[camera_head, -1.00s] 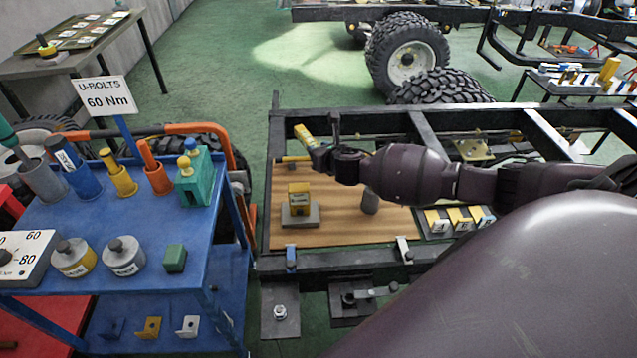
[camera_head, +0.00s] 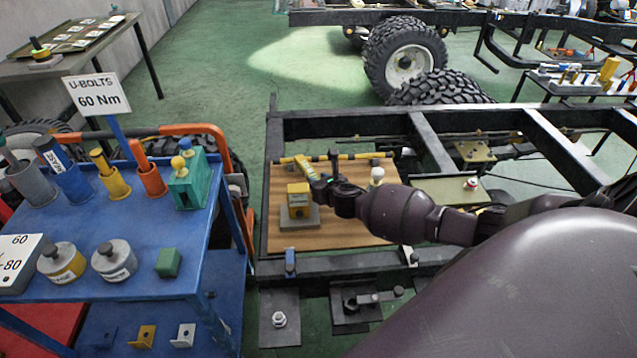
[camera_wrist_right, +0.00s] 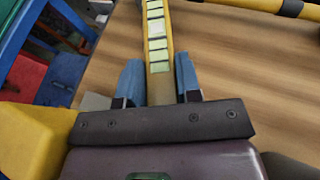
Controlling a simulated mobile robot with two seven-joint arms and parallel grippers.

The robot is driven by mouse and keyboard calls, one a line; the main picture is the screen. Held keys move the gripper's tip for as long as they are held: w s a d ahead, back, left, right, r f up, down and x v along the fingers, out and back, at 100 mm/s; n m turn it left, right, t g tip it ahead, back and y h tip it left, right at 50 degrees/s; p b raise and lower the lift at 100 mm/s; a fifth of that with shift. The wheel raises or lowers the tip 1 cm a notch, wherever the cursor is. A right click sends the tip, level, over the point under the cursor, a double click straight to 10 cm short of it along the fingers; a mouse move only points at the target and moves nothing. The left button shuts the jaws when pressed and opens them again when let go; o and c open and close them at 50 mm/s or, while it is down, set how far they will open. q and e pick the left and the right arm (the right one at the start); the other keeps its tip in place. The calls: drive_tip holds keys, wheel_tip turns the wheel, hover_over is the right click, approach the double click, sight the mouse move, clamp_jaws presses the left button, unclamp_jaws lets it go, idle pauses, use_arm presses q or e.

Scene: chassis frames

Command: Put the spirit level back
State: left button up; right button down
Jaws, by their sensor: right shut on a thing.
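The spirit level is a yellow bar (camera_head: 304,169) with a row of pale green panels on its face. My right gripper (camera_head: 318,183) is shut on its near end. In the right wrist view the level (camera_wrist_right: 157,40) runs away from me between the two blue fingers (camera_wrist_right: 159,82). It is over the brown wooden board (camera_head: 345,229); I cannot tell whether it touches the board. A yellow bar with dark bands (camera_head: 353,157) lies along the board's back edge, beyond the level. It also shows in the wrist view (camera_wrist_right: 262,5). My left gripper is not in view.
A yellow block on a grey base (camera_head: 297,202) stands on the board close to my right gripper's left side. A white-topped knob (camera_head: 377,174) is behind my wrist. The blue cart (camera_head: 130,245) with tools stands left. Black chassis rails (camera_head: 440,160) surround the board.

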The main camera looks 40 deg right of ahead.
drive_tip(key=shift+r, duration=0.15)
drive_tip(key=c, duration=1.2)
unclamp_jaws()
drive_tip(key=shift+f, duration=0.2)
drive_tip(key=o, duration=0.4)
drive_tip(key=shift+r, duration=0.1)
